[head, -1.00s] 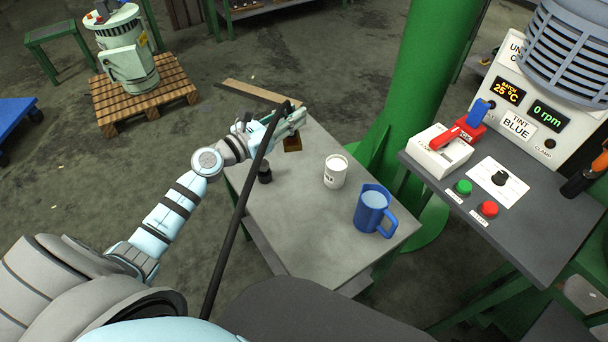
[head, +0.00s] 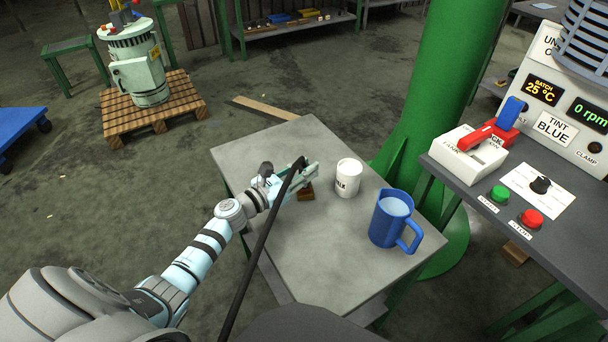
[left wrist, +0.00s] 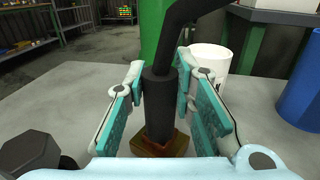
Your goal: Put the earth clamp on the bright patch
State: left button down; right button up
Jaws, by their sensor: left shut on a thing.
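My left gripper (head: 300,180) is shut on a black cylindrical grip (left wrist: 158,105), which I take to be the earth clamp. A black cable leaves its top, and a copper-brown foot (left wrist: 160,146) shows below it, also in the head view (head: 306,193). The clamp is roughly upright, over the grey table (head: 300,250). I cannot tell whether the foot touches the tabletop. In the left wrist view the fingers (left wrist: 160,100) lie on both sides of the grip. I cannot make out a bright patch. My right gripper is out of view.
A white cup (head: 347,180) and a blue jug (head: 391,222) stand right of the clamp. A dark hex-topped thing (left wrist: 30,152) is close on the left. A green column (head: 440,80) and a control bench (head: 545,215) stand right. The front tabletop is clear.

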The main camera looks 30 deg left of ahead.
pick_arm(q)
jog(key=shift+r, duration=0.15)
jog(key=c, duration=1.4)
grip_release()
jog(key=shift+o, duration=0.2)
